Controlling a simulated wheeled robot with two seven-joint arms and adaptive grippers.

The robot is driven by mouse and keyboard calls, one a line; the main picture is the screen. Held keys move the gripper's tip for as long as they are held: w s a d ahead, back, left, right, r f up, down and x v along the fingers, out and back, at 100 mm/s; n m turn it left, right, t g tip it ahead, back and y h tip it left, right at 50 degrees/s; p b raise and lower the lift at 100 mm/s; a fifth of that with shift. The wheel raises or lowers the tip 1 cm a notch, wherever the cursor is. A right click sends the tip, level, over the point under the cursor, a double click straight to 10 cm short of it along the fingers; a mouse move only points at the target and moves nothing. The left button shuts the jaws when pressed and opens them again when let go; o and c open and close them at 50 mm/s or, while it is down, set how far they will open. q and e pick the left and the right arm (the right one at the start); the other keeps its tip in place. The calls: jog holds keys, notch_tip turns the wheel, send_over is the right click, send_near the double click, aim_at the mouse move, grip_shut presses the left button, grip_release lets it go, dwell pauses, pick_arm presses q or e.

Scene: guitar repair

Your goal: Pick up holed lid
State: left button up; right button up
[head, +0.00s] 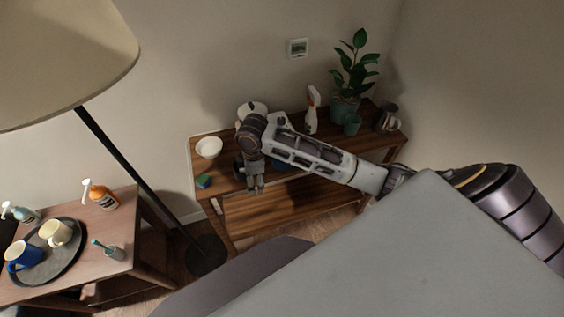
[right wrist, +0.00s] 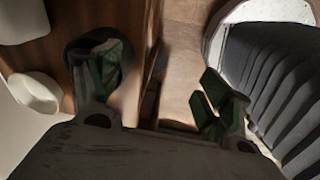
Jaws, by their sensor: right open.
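My right gripper (head: 256,188) points down at the front edge of the wooden console table (head: 270,215). Its fingers also show in the right wrist view (right wrist: 160,95), spread apart with nothing between them. A dark round thing (head: 238,170) sits on the table just left of the gripper, partly hidden by it. In the right wrist view a dark round shape lies behind the left finger. A white round thing with dark patches (head: 250,107) shows behind my arm. I cannot tell which of these, if either, is the holed lid. My left gripper is out of view.
A white bowl (head: 208,147) and a blue-green sponge (head: 203,181) stand left of the gripper. A spray bottle (head: 312,112), plant (head: 350,85) and green cup (head: 352,124) stand behind my arm. A floor lamp pole (head: 135,158) rises left of the table.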

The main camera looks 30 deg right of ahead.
notch_tip(320, 180, up, 7)
jog(key=n+g+h, duration=0.1)
jog(key=h, duration=0.1)
send_over(277, 164)
jog(key=shift+w+d+r+n, duration=0.25)
jog(key=shift+w+d+n, duration=0.05)
jog(key=shift+w+d, duration=0.05)
jog(key=shift+f, duration=0.1)
jog(key=f, duration=0.6)
jog(key=shift+s+d+f, duration=0.15)
jog(key=shift+d+f, duration=0.15)
jog(key=shift+d, duration=0.05)
jog(key=shift+d+f, duration=0.1)
jog(key=shift+f, duration=0.8)
